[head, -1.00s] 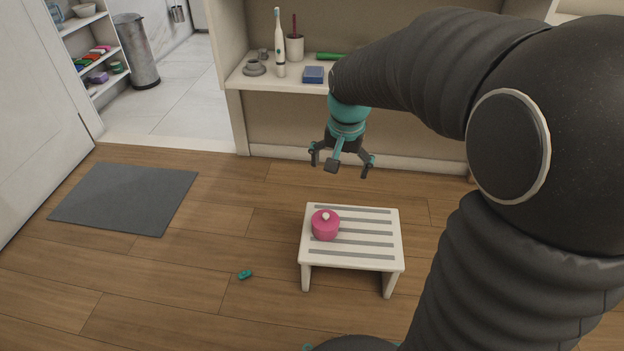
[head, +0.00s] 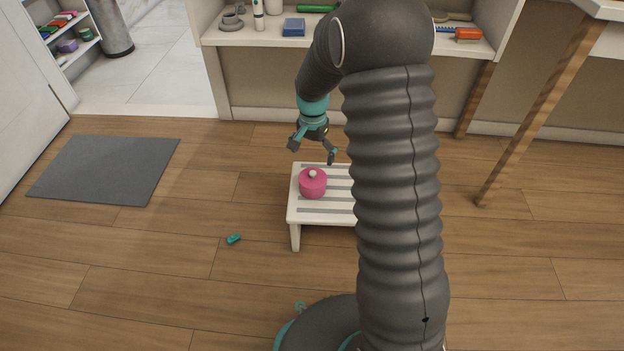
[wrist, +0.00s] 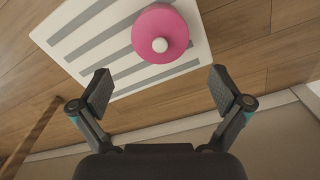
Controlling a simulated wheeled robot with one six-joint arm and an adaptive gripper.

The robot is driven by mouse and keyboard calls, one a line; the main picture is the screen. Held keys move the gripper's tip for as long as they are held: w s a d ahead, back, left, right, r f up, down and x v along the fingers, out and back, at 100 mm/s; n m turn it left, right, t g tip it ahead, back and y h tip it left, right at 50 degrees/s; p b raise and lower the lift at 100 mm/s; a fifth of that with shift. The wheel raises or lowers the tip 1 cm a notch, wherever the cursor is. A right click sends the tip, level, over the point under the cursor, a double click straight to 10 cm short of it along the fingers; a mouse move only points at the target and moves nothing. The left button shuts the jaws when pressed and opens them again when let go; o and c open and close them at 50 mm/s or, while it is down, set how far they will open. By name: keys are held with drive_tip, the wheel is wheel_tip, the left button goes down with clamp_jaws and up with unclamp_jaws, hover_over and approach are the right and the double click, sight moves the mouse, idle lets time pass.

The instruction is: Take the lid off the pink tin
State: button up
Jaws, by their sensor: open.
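The pink tin (head: 313,187) stands upright on the left part of a white step stool (head: 323,218) with grey strips. Its pink lid with a pale round knob (head: 313,174) sits on top. My gripper (head: 312,157) is open and empty, above and just behind the tin in the head view. In the wrist view, the lid (wrist: 159,24) and its knob (wrist: 160,45) show at the top, ahead of and between my open fingers (wrist: 158,90), with a gap between. My arm hides the right part of the stool in the head view.
A shelf unit (head: 250,42) with several small items, including a blue box (head: 294,27), stands behind the stool. A small teal object (head: 233,239) and a grey mat (head: 105,170) lie on the floor at left. The wooden floor left of the stool is mostly clear.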

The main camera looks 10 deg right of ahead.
sight(313, 173)
drive_tip(key=shift+f+b, duration=0.65)
drive_tip(key=shift+f, duration=3.25)
drive_tip(key=c, duration=1.5)
drive_tip(key=shift+c, duration=0.9)
drive_tip(key=shift+f, duration=0.1)
